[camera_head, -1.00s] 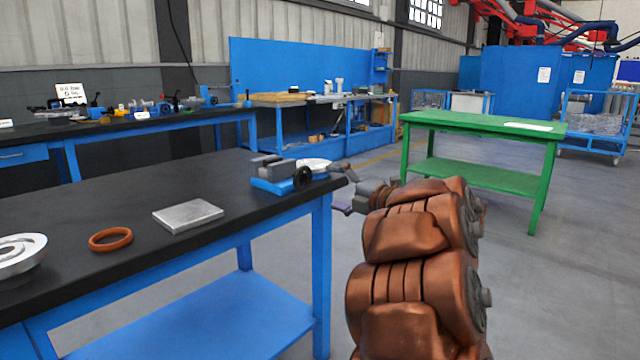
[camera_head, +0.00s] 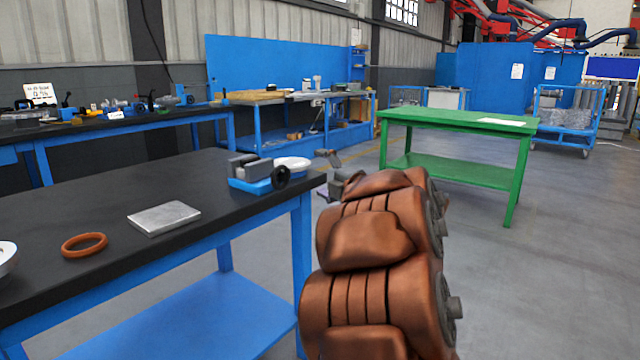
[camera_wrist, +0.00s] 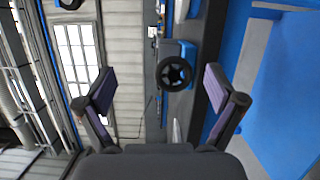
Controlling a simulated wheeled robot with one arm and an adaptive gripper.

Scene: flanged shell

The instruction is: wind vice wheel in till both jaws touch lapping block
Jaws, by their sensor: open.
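The vice (camera_head: 250,182) has a blue base and grey jaws and stands at the right end of the black bench. Its black handwheel (camera_head: 281,177) faces right; in the wrist view the spoked wheel (camera_wrist: 174,73) shows face-on. I cannot make out a lapping block between the jaws. My gripper (camera_wrist: 158,78) is open and empty, its two fingers spread either side of the wheel in the picture, apart from it. In the head view my gripper (camera_head: 326,172) is right of the wheel, partly hidden by my copper-coloured arm.
On the black bench (camera_head: 100,195) lie a grey metal plate (camera_head: 163,217), an orange ring (camera_head: 84,245) and a silver flanged part (camera_head: 6,257). A white oval object (camera_head: 292,164) is behind the vice. A green table (camera_head: 455,120) stands beyond, with open floor at right.

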